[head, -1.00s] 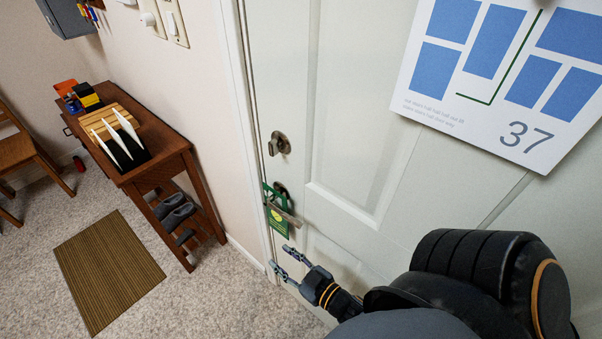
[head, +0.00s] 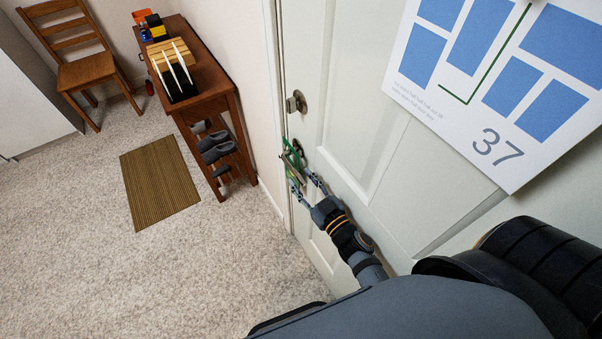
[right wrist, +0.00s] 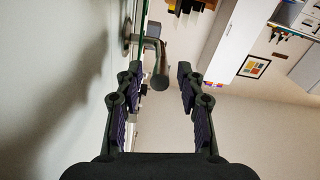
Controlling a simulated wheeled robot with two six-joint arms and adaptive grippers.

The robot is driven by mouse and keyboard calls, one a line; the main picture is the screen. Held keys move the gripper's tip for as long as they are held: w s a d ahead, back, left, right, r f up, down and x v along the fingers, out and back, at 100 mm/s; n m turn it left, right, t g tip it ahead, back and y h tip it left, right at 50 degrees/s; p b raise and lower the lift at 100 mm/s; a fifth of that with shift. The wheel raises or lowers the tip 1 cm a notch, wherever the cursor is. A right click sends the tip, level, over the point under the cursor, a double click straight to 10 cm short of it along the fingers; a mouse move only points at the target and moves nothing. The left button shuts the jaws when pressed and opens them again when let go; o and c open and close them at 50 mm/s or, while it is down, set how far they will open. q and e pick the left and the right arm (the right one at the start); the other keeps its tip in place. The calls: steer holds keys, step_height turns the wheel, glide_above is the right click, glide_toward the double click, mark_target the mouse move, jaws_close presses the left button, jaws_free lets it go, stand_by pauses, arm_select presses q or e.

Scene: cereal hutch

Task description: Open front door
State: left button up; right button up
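The white front door (head: 345,125) fills the right of the head view and looks shut. Its lever handle (head: 297,160) is partly hidden by a green hanging tag (head: 291,165). A deadbolt (head: 297,102) sits above. My right gripper (head: 303,184) is at the handle, its two fingers spread. In the right wrist view my right gripper (right wrist: 158,76) is open. The handle's lever (right wrist: 161,70) shows between the fingertips, with a gap to the right finger; contact with the left finger cannot be told. My left gripper is not in view.
A poster marked 37 (head: 490,85) hangs on the door. A wooden shoe bench (head: 215,95) with a letter holder stands left of the door. A striped mat (head: 160,182) and a chair (head: 85,70) are farther left. The carpet (head: 190,270) in front is clear.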

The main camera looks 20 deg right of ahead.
steer(key=shift+w+a, duration=0.15)
steer(key=shift+w, duration=0.55)
jaws_close()
steer(key=shift+f, duration=0.1)
